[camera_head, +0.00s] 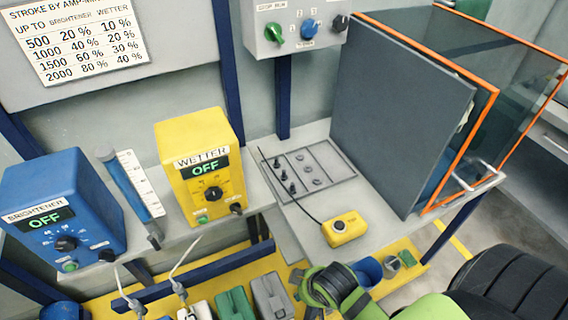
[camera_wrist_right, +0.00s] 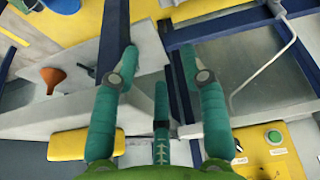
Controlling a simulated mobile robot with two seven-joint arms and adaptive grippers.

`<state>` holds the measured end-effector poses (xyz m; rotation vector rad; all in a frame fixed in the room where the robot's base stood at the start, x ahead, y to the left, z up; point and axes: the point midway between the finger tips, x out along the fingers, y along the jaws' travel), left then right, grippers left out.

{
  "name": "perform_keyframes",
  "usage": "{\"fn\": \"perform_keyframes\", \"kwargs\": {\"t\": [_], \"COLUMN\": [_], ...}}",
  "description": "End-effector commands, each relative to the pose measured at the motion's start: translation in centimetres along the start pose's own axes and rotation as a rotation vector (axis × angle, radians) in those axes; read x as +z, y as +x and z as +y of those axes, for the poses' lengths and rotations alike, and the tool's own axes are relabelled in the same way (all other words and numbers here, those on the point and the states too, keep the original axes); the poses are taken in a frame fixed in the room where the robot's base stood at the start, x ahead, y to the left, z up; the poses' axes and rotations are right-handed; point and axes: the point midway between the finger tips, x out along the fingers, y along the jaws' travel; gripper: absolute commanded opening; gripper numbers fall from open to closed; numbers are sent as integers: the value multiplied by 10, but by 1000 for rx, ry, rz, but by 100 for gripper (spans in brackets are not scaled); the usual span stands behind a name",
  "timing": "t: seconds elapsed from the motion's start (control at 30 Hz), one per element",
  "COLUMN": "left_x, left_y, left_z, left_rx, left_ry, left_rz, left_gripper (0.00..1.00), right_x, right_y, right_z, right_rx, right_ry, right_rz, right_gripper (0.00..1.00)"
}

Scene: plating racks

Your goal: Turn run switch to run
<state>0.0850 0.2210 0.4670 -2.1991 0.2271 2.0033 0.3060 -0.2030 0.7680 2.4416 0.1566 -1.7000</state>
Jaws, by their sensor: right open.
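The run switch (camera_head: 275,34) is a green knob below the STOP RUN label, at the left end of the grey control box (camera_head: 259,10) at the top of the head view. Its pointer is tilted; I cannot tell its exact setting. A blue knob (camera_head: 308,28) and a black knob (camera_head: 340,23) sit to its right. My right gripper (camera_wrist_right: 158,55) has teal fingers spread apart with nothing between them in the right wrist view. My right arm is low in the head view, well below and apart from the switch. My left gripper is not in view.
A blue BRIGHTENER box (camera_head: 92,190) and a yellow WETTER box (camera_head: 216,135), both reading OFF, stand on the bench. A yellow button box (camera_head: 345,229) lies nearer the middle. A grey panel (camera_head: 395,115) and orange-edged tank (camera_head: 490,105) stand right of the control box.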

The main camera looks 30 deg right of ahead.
Motion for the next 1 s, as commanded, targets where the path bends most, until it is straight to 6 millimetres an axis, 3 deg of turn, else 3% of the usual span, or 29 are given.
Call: {"fn": "perform_keyframes", "kwargs": {"t": [0.03,0.1,0.37,0.5,0.6,0.7,0.8,1.0], "left_x": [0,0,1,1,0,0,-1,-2], "left_y": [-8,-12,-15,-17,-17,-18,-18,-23], "left_z": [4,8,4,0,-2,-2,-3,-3], "left_rx": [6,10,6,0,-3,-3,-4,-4], "left_ry": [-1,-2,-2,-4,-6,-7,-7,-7], "left_rz": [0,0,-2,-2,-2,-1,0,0], "left_gripper": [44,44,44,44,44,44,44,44], "right_x": [-22,-57,-205,-286,-330,-357,-372,-388], "right_y": [-25,-51,-122,-185,-236,-279,-309,-331], "right_z": [8,23,89,129,154,173,185,196], "right_rx": [18,55,230,337,403,455,487,509], "right_ry": [-11,-32,-136,-203,-245,-277,-296,-306], "right_rz": [47,129,520,756,900,1003,1070,1114], "right_gripper": [44,44,44,44,44,44,44,44]}}
